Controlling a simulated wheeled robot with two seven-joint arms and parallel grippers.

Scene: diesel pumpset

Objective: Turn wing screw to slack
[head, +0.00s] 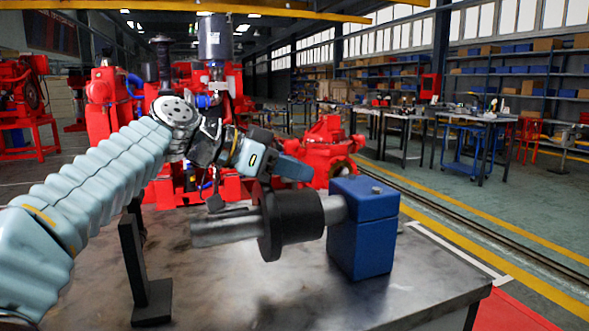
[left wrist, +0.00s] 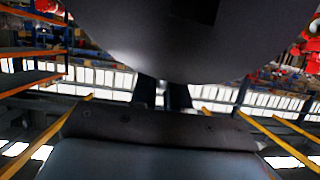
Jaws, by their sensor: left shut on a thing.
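A black round collar (head: 291,222) sits around a grey metal shaft (head: 225,229), which a blue block (head: 362,228) on the bench holds at its right end. My left gripper (head: 262,184) is at the upper edge of the collar. In the left wrist view, the two dark fingers (left wrist: 163,92) are close together just under the large dark round collar (left wrist: 190,35). They are shut on a small part at the collar, the wing screw, which is mostly hidden by the fingers and collar. My right gripper is not in view.
The metal bench top (head: 225,295) carries a black upright bracket (head: 138,265) left of the shaft. Red pump machinery (head: 320,150) stands behind the bench. Workbenches and shelves stand farther back at right. The bench in front of the shaft is clear.

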